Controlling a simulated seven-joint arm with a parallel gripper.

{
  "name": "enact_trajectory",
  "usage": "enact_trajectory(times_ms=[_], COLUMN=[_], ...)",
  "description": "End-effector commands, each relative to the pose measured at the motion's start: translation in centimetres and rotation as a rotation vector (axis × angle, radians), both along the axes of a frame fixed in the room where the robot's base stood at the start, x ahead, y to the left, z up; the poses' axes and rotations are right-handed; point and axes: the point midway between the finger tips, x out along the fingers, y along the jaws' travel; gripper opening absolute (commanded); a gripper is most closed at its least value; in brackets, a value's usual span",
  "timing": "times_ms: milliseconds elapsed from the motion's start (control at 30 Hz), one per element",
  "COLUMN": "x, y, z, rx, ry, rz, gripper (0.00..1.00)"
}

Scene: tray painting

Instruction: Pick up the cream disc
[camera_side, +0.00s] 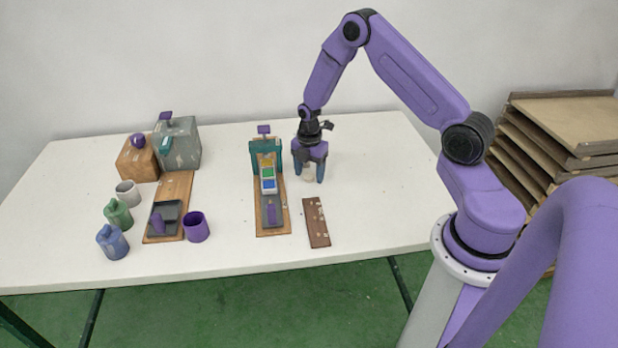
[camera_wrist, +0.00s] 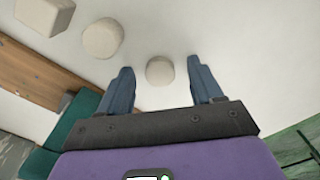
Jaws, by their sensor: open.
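A small round cream piece (camera_wrist: 159,70), seemingly the cream disc, lies on the white table in the wrist view. My gripper (camera_wrist: 161,66) is open, with one blue finger on each side of it and a gap on both sides. A larger round cream piece (camera_wrist: 103,38) and a cream block (camera_wrist: 44,13) lie to its upper left. In the side view my gripper (camera_side: 309,176) points down, low over the table, right of the teal stand. The cream pieces are hard to make out there against the pale table.
The teal stand (camera_side: 256,150) on a wooden board, holding coloured blocks, is close left of my gripper. A brown strip (camera_side: 316,222) lies in front. Jugs, a purple cup (camera_side: 196,227) and boxes stand farther left. The table's right side (camera_side: 385,180) is clear.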

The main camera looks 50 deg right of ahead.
Motion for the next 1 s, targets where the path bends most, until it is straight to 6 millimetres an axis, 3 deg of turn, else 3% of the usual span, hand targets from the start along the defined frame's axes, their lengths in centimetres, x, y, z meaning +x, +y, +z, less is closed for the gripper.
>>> enact_trajectory(times_ms=[100, 267, 300, 733, 1000], x=[0.0, 0.0, 0.0, 0.1, -0.4], y=[0.0, 0.0, 0.0, 0.0, 0.2], z=[0.0, 0.1, 0.1, 0.6, 3.9], rx=[0.0, 0.0, 0.0, 0.0, 0.0], ry=[0.0, 0.0, 0.0, -0.001, -0.002], rz=[0.0, 0.0, 0.0, 0.0, 0.002], gripper=[0.62, 0.1, 0.06, 0.06, 0.06])
